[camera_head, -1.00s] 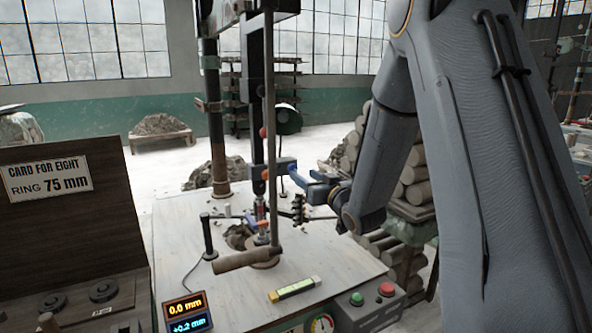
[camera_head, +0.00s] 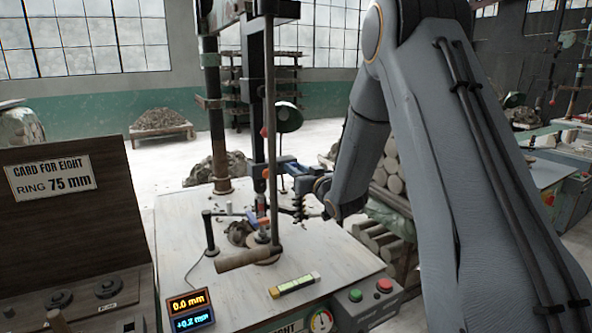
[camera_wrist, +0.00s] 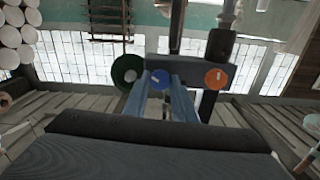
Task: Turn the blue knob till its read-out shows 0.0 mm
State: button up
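In the head view my gripper (camera_head: 287,166) reaches the press column from the right, and the blue knob itself is hard to make out there. The read-out box (camera_head: 190,310) shows 0.0 mm in orange above +0.2 mm in blue.
The press table (camera_head: 330,255) carries a handle bar (camera_head: 248,257), a yellow-green level (camera_head: 295,286) and clay scraps. Green (camera_head: 355,295) and red (camera_head: 384,285) buttons are at its front. A dark panel with a card (camera_head: 52,181) stands left. Clay rolls are stacked behind my arm.

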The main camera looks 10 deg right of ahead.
jog(key=shift+c, duration=0.9)
jog(key=shift+n+b, duration=0.3)
jog(key=shift+b, duration=0.15)
jog(key=n+b, duration=0.9)
jog(key=b, duration=0.1)
jog(key=shift+f, duration=0.1)
jog(key=o, duration=1)
